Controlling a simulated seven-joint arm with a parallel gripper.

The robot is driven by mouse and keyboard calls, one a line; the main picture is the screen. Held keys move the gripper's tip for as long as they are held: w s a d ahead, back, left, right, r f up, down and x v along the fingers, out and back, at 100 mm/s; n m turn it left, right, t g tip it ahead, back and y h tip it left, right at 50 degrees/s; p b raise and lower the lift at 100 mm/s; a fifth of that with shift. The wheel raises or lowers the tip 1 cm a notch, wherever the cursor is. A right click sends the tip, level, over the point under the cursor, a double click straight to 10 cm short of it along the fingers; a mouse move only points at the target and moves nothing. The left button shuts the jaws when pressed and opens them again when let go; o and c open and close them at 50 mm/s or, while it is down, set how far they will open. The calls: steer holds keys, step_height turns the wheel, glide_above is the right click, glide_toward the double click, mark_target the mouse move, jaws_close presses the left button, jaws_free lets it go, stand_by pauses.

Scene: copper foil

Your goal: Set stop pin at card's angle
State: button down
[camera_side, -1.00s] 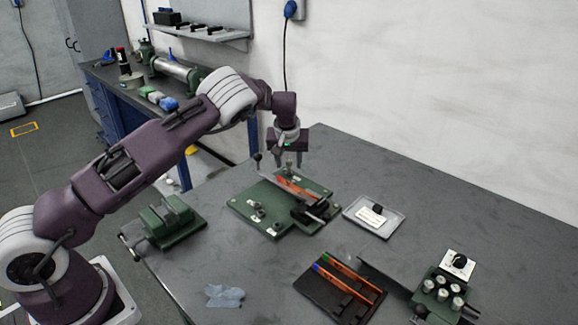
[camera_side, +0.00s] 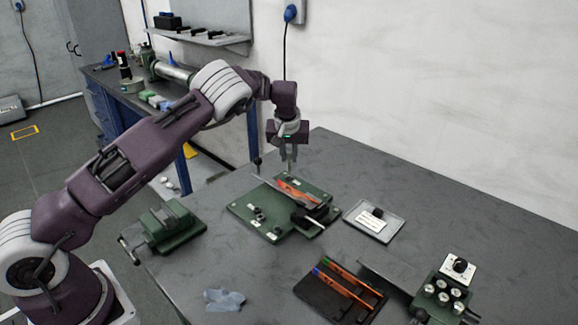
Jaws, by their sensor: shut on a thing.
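My gripper (camera_side: 290,168) points down over the far part of the green fixture plate (camera_side: 243,207). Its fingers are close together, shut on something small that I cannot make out. The fingertips are near the far end of an orange copper strip (camera_side: 297,190) on the plate; I cannot tell whether they touch it. A lever with a black knob (camera_side: 257,161) stands left of the fingers. Small pins or knobs (camera_side: 257,216) stand on the plate's near left; I cannot tell which is the stop pin. A white card (camera_side: 370,221) lies in a grey tray (camera_side: 392,232) to the right.
A dark holder (camera_side: 312,292) with orange strips lies at the front. A green vise (camera_side: 165,225) stands left, a blue-grey cloth (camera_side: 224,299) at the front left. The table's back right is clear.

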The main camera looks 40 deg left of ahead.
mark_target(289, 153)
step_height(289, 153, up, 5)
steer(key=shift+s+d+r, duration=0.1)
steer(key=shift+s+r, duration=0.05)
steer(key=shift+r, duration=0.05)
steer(key=s+d+n+g+y, duration=0.3)
steer(key=s+n, duration=0.6)
steer(key=s, duration=0.7)
steer(key=shift+h, duration=0.6)
steer(key=shift+s+d+f, duration=0.1)
steer(key=shift+d+f, duration=0.05)
steer(key=shift+f, duration=1.2)
steer(key=shift+s+d+f, duration=0.1)
steer(key=shift+f, duration=1.25)
steer(key=shift+f, duration=2)
steer(key=c, duration=1.6)
jaws_free()
steer(key=shift+w, duration=0.1)
steer(key=shift+c, duration=0.2)
steer(key=shift+r, duration=0.15)
steer(key=shift+r, duration=1.35)
